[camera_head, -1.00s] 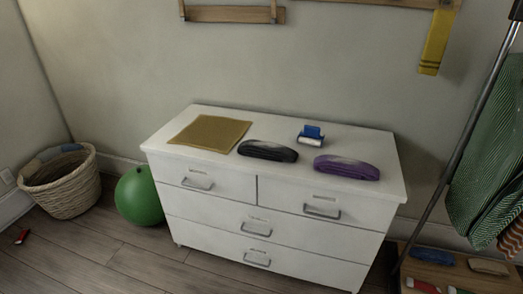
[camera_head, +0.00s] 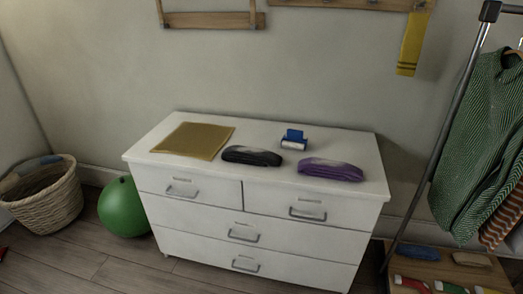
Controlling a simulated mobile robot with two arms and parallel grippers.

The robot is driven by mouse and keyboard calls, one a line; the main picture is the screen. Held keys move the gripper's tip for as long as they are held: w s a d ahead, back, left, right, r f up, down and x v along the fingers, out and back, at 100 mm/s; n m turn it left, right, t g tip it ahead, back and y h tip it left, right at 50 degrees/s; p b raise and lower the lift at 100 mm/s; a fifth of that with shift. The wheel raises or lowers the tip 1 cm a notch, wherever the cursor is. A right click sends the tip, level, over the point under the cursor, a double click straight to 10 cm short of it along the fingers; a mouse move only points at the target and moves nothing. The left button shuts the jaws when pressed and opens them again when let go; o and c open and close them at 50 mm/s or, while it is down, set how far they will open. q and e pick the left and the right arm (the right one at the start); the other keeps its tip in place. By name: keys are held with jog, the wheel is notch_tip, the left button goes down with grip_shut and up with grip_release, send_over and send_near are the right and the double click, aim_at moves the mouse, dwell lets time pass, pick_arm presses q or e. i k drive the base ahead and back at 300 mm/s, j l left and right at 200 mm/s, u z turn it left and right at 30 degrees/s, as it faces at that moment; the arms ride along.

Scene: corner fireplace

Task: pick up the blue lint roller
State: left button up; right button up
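The blue lint roller (camera_head: 294,139) lies on top of the white dresser (camera_head: 262,176), toward the back and right of the middle. It has a blue upper part and a white roll at the front. It stands apart from the black folded item (camera_head: 251,156) and the purple folded item (camera_head: 331,169) in front of it. Neither of my grippers is in view.
A tan cloth (camera_head: 194,141) lies on the dresser's left. A green ball (camera_head: 123,208) and a wicker basket (camera_head: 44,196) stand on the floor at left. At right are a clothes rack (camera_head: 440,130) with hanging garments and a low wooden shelf (camera_head: 447,268).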

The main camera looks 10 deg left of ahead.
aim_at(294, 139)
jog(key=z, duration=0.4)
jog(key=i+j+z, duration=0.15)
jog(key=j+z, duration=0.2)
jog(key=i+j+z, duration=0.1)
jog(key=j+z, duration=0.65)
jog(key=j, duration=0.15)
